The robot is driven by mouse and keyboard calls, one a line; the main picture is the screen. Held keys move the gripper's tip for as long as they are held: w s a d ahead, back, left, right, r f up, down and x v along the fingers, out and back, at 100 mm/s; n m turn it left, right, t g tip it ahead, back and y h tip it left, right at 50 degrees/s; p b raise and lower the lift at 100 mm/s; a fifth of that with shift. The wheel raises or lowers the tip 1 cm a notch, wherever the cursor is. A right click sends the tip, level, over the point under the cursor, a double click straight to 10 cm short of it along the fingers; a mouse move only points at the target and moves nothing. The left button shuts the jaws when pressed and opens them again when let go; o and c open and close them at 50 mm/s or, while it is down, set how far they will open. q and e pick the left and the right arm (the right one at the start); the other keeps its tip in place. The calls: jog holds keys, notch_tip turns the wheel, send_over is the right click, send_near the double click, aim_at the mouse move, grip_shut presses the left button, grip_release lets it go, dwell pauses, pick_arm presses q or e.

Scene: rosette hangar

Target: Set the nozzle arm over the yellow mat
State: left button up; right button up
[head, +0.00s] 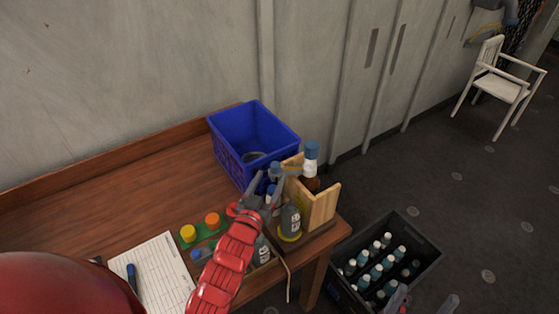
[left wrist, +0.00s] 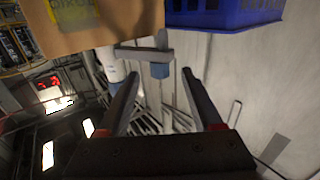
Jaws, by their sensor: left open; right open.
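The nozzle arm shows in the left wrist view as a grey bar (left wrist: 146,53) with a blue block at one end, ahead of and between my left fingertips. I cannot tell whether they touch it. My left gripper (head: 267,184) is open at the wooden stand; its open fingers also show in the left wrist view (left wrist: 158,76). In the head view my gripper partly hides the nozzle arm. A yellow disc, likely the yellow mat (head: 289,238), lies under a dark labelled bottle (head: 290,219) in front of the stand. My right gripper (head: 424,304) is open at the bottom edge, partly cut off.
A blue crate (head: 222,146) stands behind the stand (head: 319,207), which has a brown blue-capped bottle (head: 311,165) at it. Orange and yellow caps (head: 188,233) sit on a green strip beside a paper sheet (head: 155,268). A black crate of bottles (head: 425,236) is on the floor.

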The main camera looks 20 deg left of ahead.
aim_at(277, 163)
pick_arm(q)
jog(key=w, duration=0.2)
jog(key=w+p, duration=0.1)
jog(key=w, duration=0.1)
jog(key=w+p, duration=0.1)
jog(key=w, duration=0.2)
jog(key=shift+w+r, duration=0.1)
jog(key=shift+r, duration=0.2)
jog(key=shift+w+f+p, duration=0.15)
jog(key=shift+w+p, duration=0.2)
jog(key=shift+w, duration=0.2)
jog(key=shift+c, duration=0.2)
grip_shut()
dwell(0.4)
